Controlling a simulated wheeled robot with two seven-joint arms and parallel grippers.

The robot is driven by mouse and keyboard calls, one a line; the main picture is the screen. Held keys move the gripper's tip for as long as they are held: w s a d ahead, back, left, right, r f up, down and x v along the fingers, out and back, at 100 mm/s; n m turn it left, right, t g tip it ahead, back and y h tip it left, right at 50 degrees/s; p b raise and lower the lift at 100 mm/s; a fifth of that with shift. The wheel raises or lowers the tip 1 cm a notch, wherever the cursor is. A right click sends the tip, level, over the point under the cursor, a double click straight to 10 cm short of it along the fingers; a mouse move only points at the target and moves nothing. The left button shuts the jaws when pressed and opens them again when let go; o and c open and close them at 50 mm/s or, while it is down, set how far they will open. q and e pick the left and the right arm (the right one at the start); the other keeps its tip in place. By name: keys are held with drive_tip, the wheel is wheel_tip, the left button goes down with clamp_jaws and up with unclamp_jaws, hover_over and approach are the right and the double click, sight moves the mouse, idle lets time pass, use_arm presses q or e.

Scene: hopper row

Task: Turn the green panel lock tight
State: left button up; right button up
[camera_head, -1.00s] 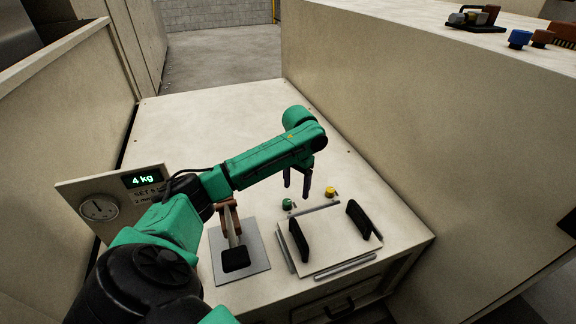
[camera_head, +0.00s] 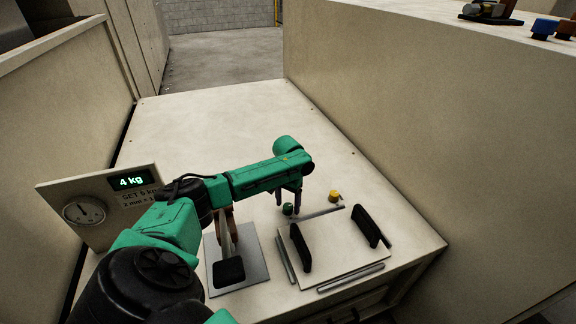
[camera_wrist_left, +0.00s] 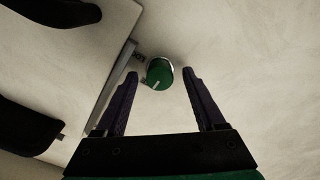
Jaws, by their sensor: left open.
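The green panel lock (camera_head: 288,209) is a small round knob behind the panel with two black handles. In the left wrist view the green lock (camera_wrist_left: 159,73) shows a pale line on its top face, pointing toward the lower left. My left gripper (camera_head: 289,203) is open above the lock. In the left wrist view the two dark fingers of my left gripper (camera_wrist_left: 160,78) stand on either side of the knob, with a gap on each side. I cannot tell how far down the fingertips reach. My right gripper is not in view.
A yellow knob (camera_head: 334,196) stands right of the green one, by a metal strip. The panel (camera_head: 335,250) has two upright black handles. A lever on a grey plate (camera_head: 253,270) is to the left. A display board (camera_head: 108,205) reads 4 kg. The back of the top is clear.

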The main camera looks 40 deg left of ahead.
use_arm(q)
clamp_jaws()
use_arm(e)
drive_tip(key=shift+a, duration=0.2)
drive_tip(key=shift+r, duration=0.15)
